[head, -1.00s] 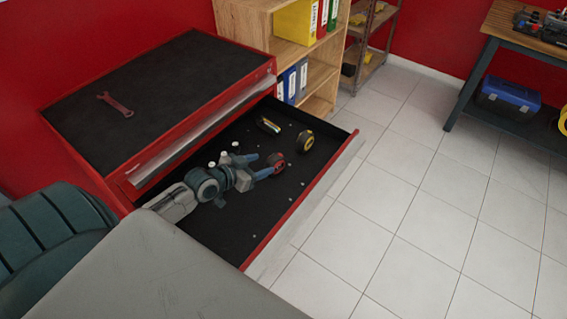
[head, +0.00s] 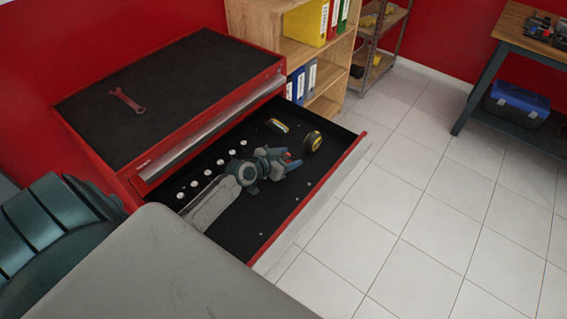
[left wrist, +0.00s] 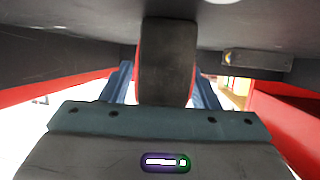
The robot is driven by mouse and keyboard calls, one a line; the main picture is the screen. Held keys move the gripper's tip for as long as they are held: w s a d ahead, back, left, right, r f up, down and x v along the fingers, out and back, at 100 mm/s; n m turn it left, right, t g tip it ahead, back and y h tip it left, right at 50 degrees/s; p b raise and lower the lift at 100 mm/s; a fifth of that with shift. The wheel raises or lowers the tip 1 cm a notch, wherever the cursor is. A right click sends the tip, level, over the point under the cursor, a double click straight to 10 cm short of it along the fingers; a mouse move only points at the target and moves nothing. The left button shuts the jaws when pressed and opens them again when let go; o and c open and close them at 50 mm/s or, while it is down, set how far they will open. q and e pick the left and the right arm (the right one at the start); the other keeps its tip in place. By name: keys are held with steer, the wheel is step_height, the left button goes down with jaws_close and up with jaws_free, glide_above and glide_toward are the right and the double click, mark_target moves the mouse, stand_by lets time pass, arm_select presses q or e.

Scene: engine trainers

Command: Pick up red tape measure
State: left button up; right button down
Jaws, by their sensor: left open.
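The red tape measure (head: 287,156) lies in the open drawer and is mostly hidden by my left gripper (head: 291,161) in the head view; only a bit of red shows. In the left wrist view the tape measure (left wrist: 167,62) appears large and dark with a red edge, between the two blue fingers. My left gripper is open, its fingers on either side of the tape measure. I cannot tell whether they touch it. My right gripper is not in view.
The black-lined drawer (head: 259,215) also holds a yellow and black tape measure (head: 313,141) close beyond the fingers, a yellow-black tool (head: 278,126) and a row of several small white-topped pieces. A red wrench (head: 126,99) lies on the cabinet top. Tiled floor is free at right.

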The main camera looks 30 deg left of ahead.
arm_select(q)
steer(key=shift+s, duration=0.1)
steer(key=shift+c, duration=0.2)
steer(key=shift+r, duration=0.1)
jaws_close()
